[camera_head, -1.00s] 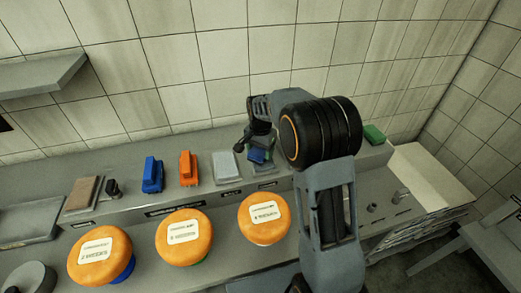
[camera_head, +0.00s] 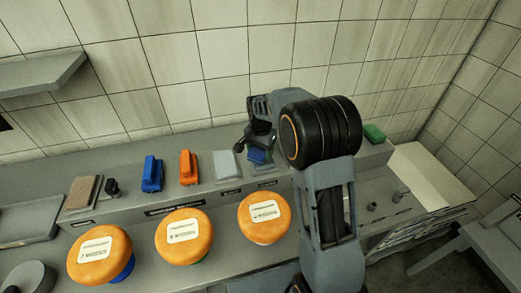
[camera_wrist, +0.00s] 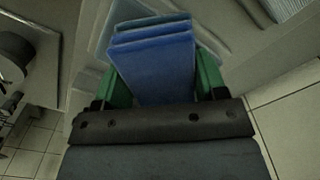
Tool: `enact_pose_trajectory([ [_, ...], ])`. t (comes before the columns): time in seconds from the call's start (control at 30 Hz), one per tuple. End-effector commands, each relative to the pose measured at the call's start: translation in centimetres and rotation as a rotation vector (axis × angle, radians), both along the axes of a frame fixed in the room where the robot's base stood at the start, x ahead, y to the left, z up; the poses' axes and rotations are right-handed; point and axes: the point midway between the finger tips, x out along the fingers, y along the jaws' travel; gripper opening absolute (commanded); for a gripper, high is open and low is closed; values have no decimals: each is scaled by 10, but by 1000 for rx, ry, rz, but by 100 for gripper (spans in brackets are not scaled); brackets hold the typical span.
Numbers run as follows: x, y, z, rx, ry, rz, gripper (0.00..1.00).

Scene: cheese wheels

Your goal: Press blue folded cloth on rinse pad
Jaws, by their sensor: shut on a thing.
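The blue folded cloth (camera_wrist: 155,65) is in my gripper (camera_wrist: 160,75), between its two green fingers in the wrist view. In the wrist view a pale pad edge (camera_wrist: 103,45) shows behind the cloth. I cannot tell whether the cloth touches the pad.
Left along the shelf are a white block (camera_head: 226,166), an orange brush (camera_head: 188,168), a blue brush (camera_head: 152,174) and a brown pad (camera_head: 83,192). Three orange cheese wheels (camera_head: 183,236) stand in front. A green block (camera_head: 374,134) lies to the right. A tiled wall is behind.

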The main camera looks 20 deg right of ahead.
Motion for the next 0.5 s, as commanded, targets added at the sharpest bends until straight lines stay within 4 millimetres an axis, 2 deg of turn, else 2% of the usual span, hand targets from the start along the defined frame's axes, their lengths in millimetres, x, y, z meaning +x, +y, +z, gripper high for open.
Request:
enact_pose_trajectory([
  [0.3, -1, 0, -2, -1, 5, 0, 46],
  [0.5, -1, 0, 5, 0, 4, 0, 46],
])
